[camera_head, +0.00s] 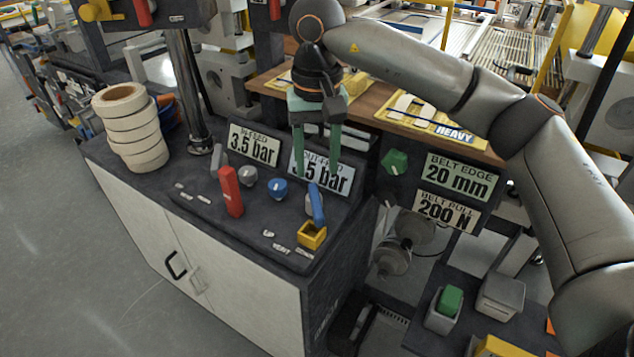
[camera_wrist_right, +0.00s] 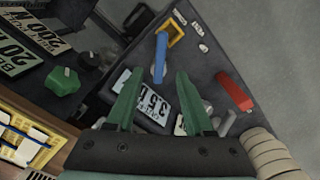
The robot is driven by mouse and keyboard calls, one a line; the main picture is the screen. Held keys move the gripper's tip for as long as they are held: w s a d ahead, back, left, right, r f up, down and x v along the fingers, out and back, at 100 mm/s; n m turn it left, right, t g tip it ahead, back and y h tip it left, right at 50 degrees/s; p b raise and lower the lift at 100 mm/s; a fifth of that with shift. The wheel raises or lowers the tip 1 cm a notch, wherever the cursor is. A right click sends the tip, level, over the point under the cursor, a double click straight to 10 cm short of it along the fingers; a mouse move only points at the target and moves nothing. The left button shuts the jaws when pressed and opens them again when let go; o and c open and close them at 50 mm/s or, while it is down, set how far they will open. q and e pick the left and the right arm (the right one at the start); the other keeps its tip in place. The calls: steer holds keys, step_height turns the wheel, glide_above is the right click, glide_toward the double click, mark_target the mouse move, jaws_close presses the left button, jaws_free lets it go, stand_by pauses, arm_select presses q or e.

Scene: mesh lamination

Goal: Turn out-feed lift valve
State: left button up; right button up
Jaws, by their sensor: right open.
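My right gripper (camera_head: 316,172) is open and empty, pointing down over the dark control panel in front of the out-feed pressure sign (camera_head: 343,182). In the right wrist view its two green fingers (camera_wrist_right: 158,80) are spread, with the blue lever (camera_wrist_right: 160,58) just beyond the gap between their tips. In the head view the blue lever (camera_head: 317,205) stands on the panel's right part, below the fingertips and apart from them as far as I can tell. A red lever (camera_head: 231,192) stands to its left, beside the in-feed sign (camera_head: 254,145). My left gripper is not in view.
A grey knob (camera_head: 247,176) and a blue knob (camera_head: 277,189) stand between the levers. A yellow square part (camera_head: 312,236) sits at the panel's front right. Stacked tape rolls (camera_head: 130,125) stand at the left. A green knob (camera_head: 395,162) is to the right.

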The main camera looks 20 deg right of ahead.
step_height(320, 180, up, 4)
steer(key=shift+r, duration=0.1)
stand_by(0.6)
